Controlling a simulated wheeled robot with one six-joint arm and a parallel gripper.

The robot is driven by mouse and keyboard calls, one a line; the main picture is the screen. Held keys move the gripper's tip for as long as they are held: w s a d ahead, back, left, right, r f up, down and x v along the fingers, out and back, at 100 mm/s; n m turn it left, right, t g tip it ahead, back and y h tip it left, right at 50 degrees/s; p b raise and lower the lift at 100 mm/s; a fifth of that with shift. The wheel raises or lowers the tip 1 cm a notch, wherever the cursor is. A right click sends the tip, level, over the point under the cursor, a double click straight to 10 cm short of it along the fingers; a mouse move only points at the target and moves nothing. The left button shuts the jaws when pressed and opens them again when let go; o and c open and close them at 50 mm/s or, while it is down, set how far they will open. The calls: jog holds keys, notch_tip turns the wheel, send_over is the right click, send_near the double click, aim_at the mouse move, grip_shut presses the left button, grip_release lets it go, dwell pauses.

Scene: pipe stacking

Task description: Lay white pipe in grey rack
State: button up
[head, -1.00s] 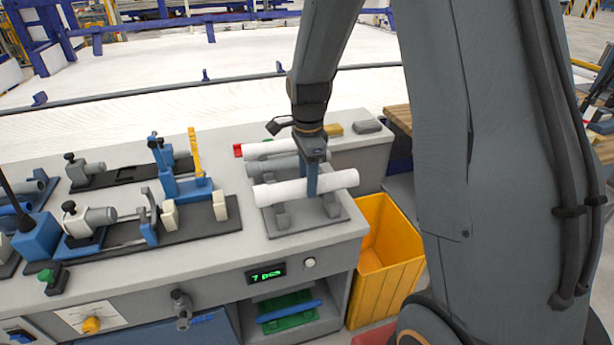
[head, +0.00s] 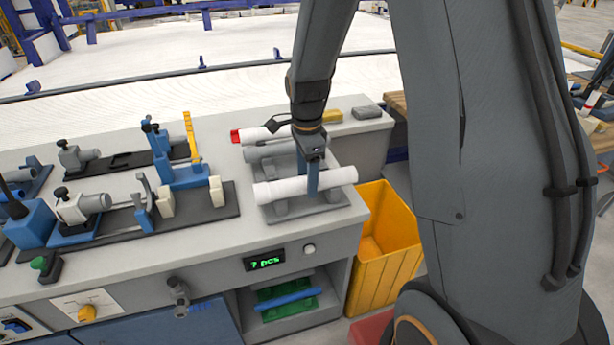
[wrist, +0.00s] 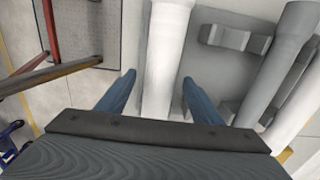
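A white pipe (head: 280,190) lies across the front of the grey rack (head: 278,211), over its front cradles, close to level. It looks seated there, though the contact is partly hidden. My gripper (head: 312,190) is down over the pipe's middle. In the wrist view my gripper (wrist: 158,82) has its blue fingers on either side of the white pipe (wrist: 165,50), with a visible gap at the left finger, so it looks open. A grey pipe (head: 268,152) lies behind in the rack, and another white pipe (head: 262,134) with a red end lies farther back.
Clamp fixtures (head: 130,215) and a blue holder (head: 180,172) stand left on the bench. A yellow bin (head: 385,245) stands below, right of the rack. A yellow block (head: 332,115) and a grey block (head: 367,112) lie behind. A display (head: 265,260) is on the bench front.

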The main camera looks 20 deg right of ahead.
notch_tip(320, 180, up, 8)
jog(key=shift+f+b, duration=0.1)
jog(key=shift+b, duration=0.6)
jog(key=s+f+n+t, duration=0.1)
jog(key=s+f+n, duration=0.2)
jog(key=s+n, duration=1.4)
jog(key=shift+s+a+n, duration=0.15)
jog(key=shift+a+n, duration=0.05)
jog(key=shift+n, duration=0.3)
